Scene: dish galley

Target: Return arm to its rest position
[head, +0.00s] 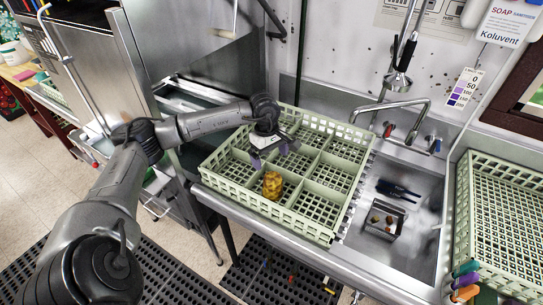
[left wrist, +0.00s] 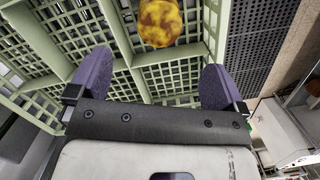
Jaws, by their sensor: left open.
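My left gripper (head: 271,158) is over the pale green compartment rack (head: 318,205) on the steel counter, above its left part. In the left wrist view its two purple fingertips (left wrist: 158,85) are spread wide with nothing between them. A yellow-brown mottled cup (head: 272,185) stands in a front compartment of the rack, apart from the gripper. The cup also shows in the left wrist view (left wrist: 160,22), beyond the fingertips at the top. My left arm reaches in from the lower left of the head view. My right gripper is not in view.
A sink (head: 395,215) with a faucet (head: 395,105) lies right of the rack, with a small container (head: 384,219) in it. A second green rack (head: 500,215) stands at the far right, with coloured handles near its front. The steel dishwasher (head: 185,45) stands at the left.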

